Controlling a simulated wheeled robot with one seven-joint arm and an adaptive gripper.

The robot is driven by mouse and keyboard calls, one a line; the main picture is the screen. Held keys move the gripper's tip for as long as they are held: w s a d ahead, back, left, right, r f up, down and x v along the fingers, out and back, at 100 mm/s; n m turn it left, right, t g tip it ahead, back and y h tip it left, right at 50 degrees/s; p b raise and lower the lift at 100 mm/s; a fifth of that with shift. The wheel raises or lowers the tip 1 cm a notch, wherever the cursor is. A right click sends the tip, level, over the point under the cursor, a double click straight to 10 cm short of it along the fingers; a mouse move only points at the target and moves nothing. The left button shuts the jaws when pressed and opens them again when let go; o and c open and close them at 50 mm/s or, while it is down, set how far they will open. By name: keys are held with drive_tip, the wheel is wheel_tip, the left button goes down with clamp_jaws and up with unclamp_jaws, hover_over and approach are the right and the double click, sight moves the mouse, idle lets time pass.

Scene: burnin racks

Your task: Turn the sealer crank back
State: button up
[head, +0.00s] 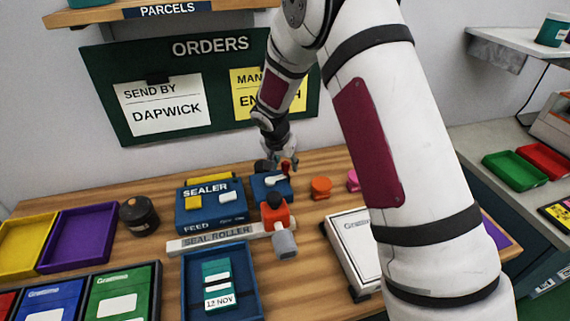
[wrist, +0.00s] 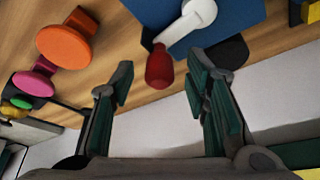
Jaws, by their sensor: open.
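The blue sealer (head: 210,222) stands on the wooden bench, with a smaller blue housing (head: 262,187) at its right. The crank (head: 275,181) has a white arm and a red handle (head: 287,168). In the wrist view the white crank arm (wrist: 190,20) runs from the blue housing down-left to the red handle (wrist: 160,68). My gripper (head: 283,160) is at the back of the sealer, by the handle. In the wrist view my gripper (wrist: 157,82) is open, with the handle at the gap between its fingertips. I see no finger touching it.
An orange knob (wrist: 64,46) and a pink knob (wrist: 34,82) are to one side of the crank. A red-orange part with a grey cylinder (head: 285,245) stands in front of it. A white seal roller bar (head: 215,238) and trays fill the front. The wall is close behind.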

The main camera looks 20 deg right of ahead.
drive_tip(key=shift+w+d+f, duration=0.1)
drive_tip(key=shift+f, duration=0.2)
clamp_jaws()
